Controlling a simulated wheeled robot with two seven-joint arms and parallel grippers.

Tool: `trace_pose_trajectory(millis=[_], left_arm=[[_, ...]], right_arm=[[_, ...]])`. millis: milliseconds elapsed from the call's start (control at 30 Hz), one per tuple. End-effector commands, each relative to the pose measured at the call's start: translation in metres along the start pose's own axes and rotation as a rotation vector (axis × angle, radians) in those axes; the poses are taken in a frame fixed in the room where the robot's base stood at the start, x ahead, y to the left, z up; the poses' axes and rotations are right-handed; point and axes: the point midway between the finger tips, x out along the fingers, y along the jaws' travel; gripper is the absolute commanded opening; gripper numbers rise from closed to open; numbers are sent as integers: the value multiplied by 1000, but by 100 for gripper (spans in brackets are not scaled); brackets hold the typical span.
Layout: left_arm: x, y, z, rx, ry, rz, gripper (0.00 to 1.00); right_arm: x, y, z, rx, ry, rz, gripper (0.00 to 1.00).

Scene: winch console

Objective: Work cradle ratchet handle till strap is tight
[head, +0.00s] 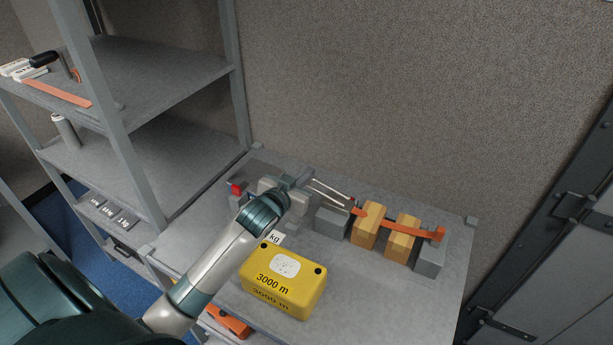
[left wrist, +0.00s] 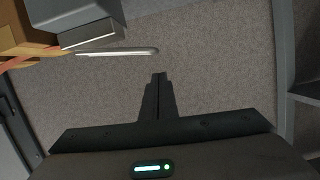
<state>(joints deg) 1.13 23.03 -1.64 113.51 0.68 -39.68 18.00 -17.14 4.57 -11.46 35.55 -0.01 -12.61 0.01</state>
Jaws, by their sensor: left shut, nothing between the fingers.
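The cradle holds two wooden blocks (head: 369,222) between grey end blocks (head: 430,258) on the bench. An orange strap (head: 386,222) runs over them to the right end; its tightness is hard to judge. The ratchet handle (head: 329,191), a pale two-bar lever, sticks out left from the near-left grey block (head: 332,221). It shows side-on as a thin pale bar in the left wrist view (left wrist: 117,51). My left gripper (left wrist: 159,74) is shut and empty, its tips close to the handle's free end, with a gap in that picture. Its fingers are largely hidden in the head view. My right gripper is out of view.
A red item (head: 236,188) is at the bench's left. Grey shelving (head: 160,80) rises at left, with a wall behind. The bench's front right is clear.

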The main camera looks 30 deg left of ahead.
Motion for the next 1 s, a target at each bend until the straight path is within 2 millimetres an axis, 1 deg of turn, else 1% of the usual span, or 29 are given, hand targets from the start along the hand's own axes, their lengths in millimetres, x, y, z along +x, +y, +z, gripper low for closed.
trace_pose_trajectory(millis=[33,133,167,200,367,600,700,833,1000], left_arm=[[0,-1,-10,0,0,0,0],[1,-3,-20,0,1,1,0],[0,-3,-16,0,0,1,0],[-6,-2,-11,0,0,2,0],[-29,-2,-11,1,2,1,0],[-68,-2,-11,0,1,1,0],[-81,-2,-12,-1,1,2,0],[-92,-2,-13,-1,1,1,0],[-98,-2,-14,0,0,1,0]], right_arm=[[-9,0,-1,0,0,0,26],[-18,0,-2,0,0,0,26],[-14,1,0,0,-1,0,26],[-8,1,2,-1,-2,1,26],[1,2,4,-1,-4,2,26],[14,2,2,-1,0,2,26],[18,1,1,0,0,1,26],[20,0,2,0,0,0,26],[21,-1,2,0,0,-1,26]])
